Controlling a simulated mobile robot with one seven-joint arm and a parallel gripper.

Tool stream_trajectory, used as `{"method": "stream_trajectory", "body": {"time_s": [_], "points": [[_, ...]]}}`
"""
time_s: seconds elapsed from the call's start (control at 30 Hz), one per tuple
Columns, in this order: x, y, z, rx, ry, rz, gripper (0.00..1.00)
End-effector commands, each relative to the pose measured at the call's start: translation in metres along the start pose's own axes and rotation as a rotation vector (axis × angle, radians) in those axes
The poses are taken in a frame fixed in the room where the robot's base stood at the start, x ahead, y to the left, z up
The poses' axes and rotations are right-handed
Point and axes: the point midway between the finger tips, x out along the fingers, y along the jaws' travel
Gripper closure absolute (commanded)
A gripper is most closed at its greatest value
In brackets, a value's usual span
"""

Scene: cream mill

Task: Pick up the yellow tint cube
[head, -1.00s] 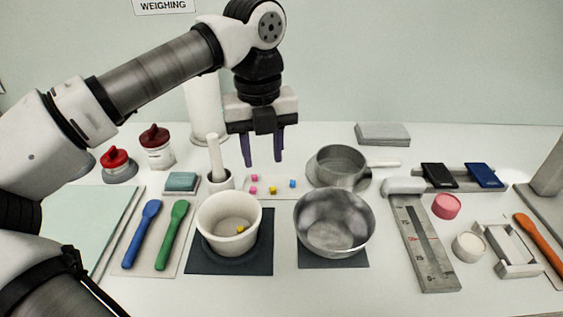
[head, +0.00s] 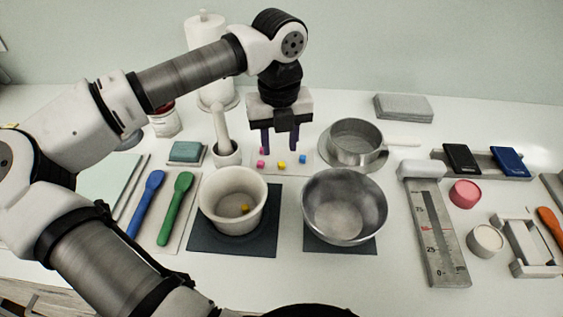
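A small yellow cube (head: 281,164) lies on a pale flat tray (head: 292,172), between a pink cube (head: 261,164) on its left and a blue cube (head: 303,159) on its right. Another yellow piece (head: 245,209) lies inside the white bowl (head: 213,190). My gripper (head: 280,147) points down over the tray, its two dark purple fingers apart with nothing between them. Its fingertips appear just above and behind the yellow cube on the tray; the exact height is hard to tell. A second pink cube is mostly hidden by the left finger.
The white bowl and a metal bowl (head: 344,238) stand in front of the tray. A metal pan (head: 355,143) is close on the right, a pestle in a small cup (head: 226,153) on the left. Blue (head: 145,204) and green (head: 175,209) spatulas lie front left.

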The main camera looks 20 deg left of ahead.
Motion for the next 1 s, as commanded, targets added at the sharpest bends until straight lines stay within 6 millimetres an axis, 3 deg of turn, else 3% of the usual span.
{"method": "stream_trajectory", "body": {"time_s": [0.4,0.67,0.93,1.0], "points": [[0.049,-0.005,0.0,0.0,0.001,-0.001,0.62],[0.052,-0.005,0.0,0.0,0.0,0.0,0.62],[0.052,-0.004,0.0,0.0,0.0,0.0,0.97],[0.052,-0.004,0.0,-0.001,0.0,0.0,1.0]]}}
